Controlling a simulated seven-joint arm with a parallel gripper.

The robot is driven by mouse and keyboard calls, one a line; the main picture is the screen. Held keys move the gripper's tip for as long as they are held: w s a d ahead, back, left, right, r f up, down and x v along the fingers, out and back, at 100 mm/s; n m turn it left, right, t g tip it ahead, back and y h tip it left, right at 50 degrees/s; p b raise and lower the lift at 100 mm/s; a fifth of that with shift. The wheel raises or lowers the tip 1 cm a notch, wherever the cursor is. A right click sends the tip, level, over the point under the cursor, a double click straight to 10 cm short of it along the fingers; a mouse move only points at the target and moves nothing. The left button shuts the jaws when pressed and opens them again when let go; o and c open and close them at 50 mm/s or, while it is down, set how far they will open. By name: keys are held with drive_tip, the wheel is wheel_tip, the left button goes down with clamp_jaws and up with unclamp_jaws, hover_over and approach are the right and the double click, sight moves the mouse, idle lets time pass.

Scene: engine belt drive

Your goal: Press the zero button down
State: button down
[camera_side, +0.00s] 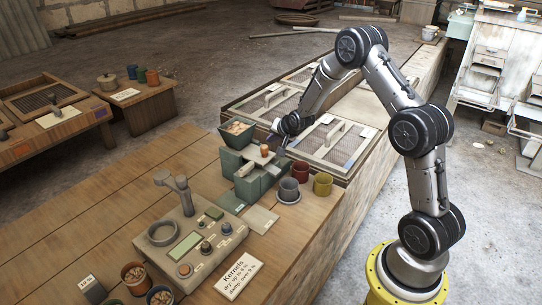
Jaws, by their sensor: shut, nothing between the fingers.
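A beige console (165,243) stands on the wooden bench at the lower middle. It carries a ring-shaped cup, a short post and green panels. A row of small knobs or buttons runs along its front edge: a brown one (184,270), a dark one (205,247) and a bluish one (226,229). Their labels are too small to read, so I cannot tell which is the zero button. My gripper (276,140) is shut and empty, up and to the right of the console, beside the green machine. Its fingertips are small and partly hard to make out.
The green machine (248,186) with a filled hopper (237,132) stands behind the console. Grey (288,190), red (300,171) and yellow (323,184) cups stand to its right. A "Kernels" card (240,276) lies in front; mesh-topped trays (335,143) lie behind.

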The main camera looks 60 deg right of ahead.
drive_tip(key=shift+f, duration=1.8)
drive_tip(key=shift+f, duration=0.1)
idle(0.6)
drive_tip(key=shift+f, duration=0.35)
drive_tip(key=shift+f, duration=0.45)
idle(0.9)
drive_tip(key=shift+r, duration=0.85)
drive_tip(key=shift+r, duration=2.55)
drive_tip(key=shift+a, duration=0.1)
